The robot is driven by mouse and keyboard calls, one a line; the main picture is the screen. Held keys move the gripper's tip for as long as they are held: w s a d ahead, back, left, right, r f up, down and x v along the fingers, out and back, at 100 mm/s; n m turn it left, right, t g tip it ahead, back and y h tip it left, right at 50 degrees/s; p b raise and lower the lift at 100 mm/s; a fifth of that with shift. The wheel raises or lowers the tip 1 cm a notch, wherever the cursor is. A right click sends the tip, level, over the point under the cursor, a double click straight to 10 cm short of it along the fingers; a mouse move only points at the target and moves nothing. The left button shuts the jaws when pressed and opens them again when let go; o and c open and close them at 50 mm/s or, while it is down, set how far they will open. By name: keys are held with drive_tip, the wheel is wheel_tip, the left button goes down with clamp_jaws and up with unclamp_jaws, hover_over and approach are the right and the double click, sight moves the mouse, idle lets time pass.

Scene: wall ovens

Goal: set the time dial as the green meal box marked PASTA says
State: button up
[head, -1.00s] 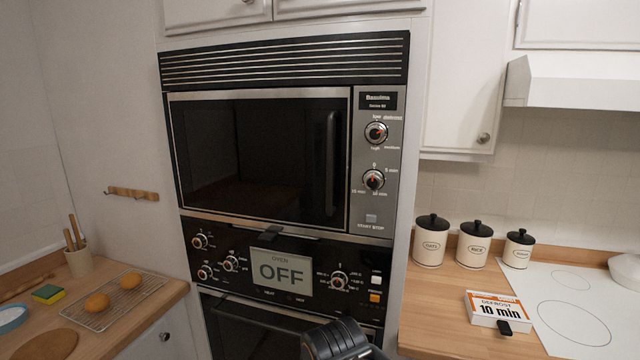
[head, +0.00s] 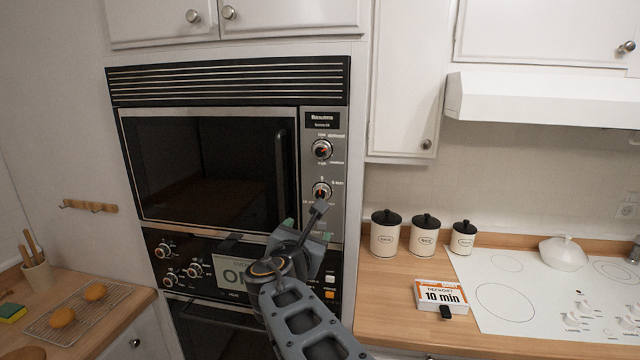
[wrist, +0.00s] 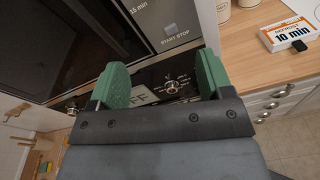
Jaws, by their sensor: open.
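The time dial (head: 321,190) is the lower knob on the microwave's right panel, with a 0 above it and 5 min to its right. I cannot read its pointer surely. No green box marked PASTA shows. A white and orange box (head: 440,296) reads DEFROST, 10 min; it also shows in the wrist view (wrist: 289,33). My gripper (head: 307,230) is open and empty, its green fingers apart, in front of the panel just below the dial. In the wrist view my gripper (wrist: 164,78) has an oven knob (wrist: 172,87) behind the gap and the START/STOP button (wrist: 170,30) above.
The upper knob (head: 321,149) sits above the time dial. The oven panel with several knobs and a display (head: 232,274), partly hidden by my arm, lies below. Several canisters (head: 424,236) stand on the right counter beside the white hob (head: 505,300). A cooling rack (head: 78,312) is at left.

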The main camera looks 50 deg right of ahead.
sight(320, 194)
drive_tip(key=w+d+r+n, duration=0.1)
drive_tip(key=w+d, duration=0.1)
drive_tip(key=d, duration=0.2)
drive_tip(key=w+d+r+n+p, duration=0.1)
drive_tip(key=w+d, duration=0.2)
drive_tip(key=d, duration=0.1)
drive_tip(key=w+d+r+n+t+p, duration=0.1)
drive_tip(key=w+d, duration=0.1)
drive_tip(key=d, duration=0.2)
drive_tip(key=shift+w+d+r+h, duration=0.15)
drive_tip(key=shift+w+d+h, duration=0.1)
drive_tip(key=shift+h, duration=0.15)
drive_tip(key=c, duration=0.9)
